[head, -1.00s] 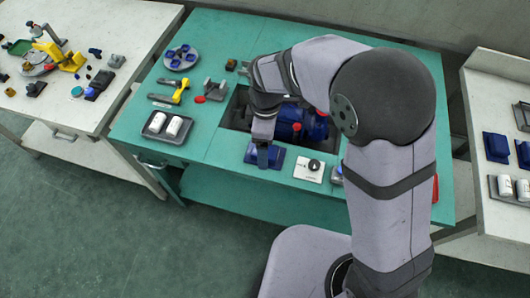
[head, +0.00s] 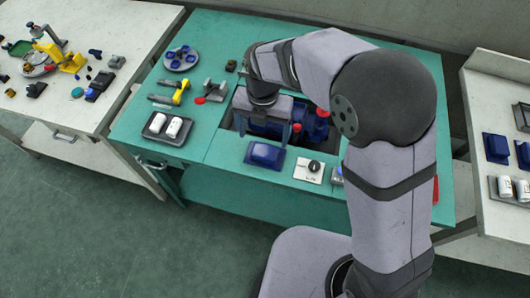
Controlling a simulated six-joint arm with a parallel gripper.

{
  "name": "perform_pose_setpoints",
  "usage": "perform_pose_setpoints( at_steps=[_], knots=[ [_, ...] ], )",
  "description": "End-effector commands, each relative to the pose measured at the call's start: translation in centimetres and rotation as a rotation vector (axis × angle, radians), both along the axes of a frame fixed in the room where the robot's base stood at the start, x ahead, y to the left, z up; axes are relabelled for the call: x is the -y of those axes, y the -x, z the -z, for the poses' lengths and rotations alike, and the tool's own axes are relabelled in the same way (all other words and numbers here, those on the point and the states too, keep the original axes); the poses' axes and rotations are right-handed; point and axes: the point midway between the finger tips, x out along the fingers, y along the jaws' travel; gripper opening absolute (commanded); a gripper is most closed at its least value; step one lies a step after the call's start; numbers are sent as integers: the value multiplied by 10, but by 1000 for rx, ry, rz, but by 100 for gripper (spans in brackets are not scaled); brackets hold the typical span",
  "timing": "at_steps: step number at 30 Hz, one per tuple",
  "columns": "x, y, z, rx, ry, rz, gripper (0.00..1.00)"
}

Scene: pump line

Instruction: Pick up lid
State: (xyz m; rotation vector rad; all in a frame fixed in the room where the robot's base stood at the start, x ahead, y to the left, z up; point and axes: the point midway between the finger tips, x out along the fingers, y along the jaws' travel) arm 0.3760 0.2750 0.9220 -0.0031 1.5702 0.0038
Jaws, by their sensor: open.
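A dark blue flanged piece with a raised middle (head: 265,154), which looks like the lid, lies on the front edge of the green table. My gripper (head: 268,131) is open, with its two fingers spread wide left and right. It is behind the blue piece, over the recess in the table, and apart from the piece. The blue pump (head: 315,124) lies in that recess, partly hidden by my gripper and arm. I see nothing held between the fingers.
A white panel with a black knob (head: 309,171) sits right of the blue piece. A tray with white cylinders (head: 148,134), a yellow-handled tool (head: 180,92) and a round grey tray (head: 181,60) stand left. Green tabletop (head: 215,150) is clear left of the piece.

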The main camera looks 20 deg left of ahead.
Motion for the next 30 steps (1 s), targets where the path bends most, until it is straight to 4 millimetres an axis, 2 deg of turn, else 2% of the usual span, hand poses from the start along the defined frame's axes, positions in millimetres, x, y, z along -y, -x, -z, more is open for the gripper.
perform_pose_setpoints(
  at_steps=[8,16,24,30],
  knots=[
    [1,1,19,-3,2,3,83],
    [2,1,27,-3,3,4,83],
    [6,2,60,-3,3,4,83],
    [5,1,72,-1,1,4,83]
  ],
)
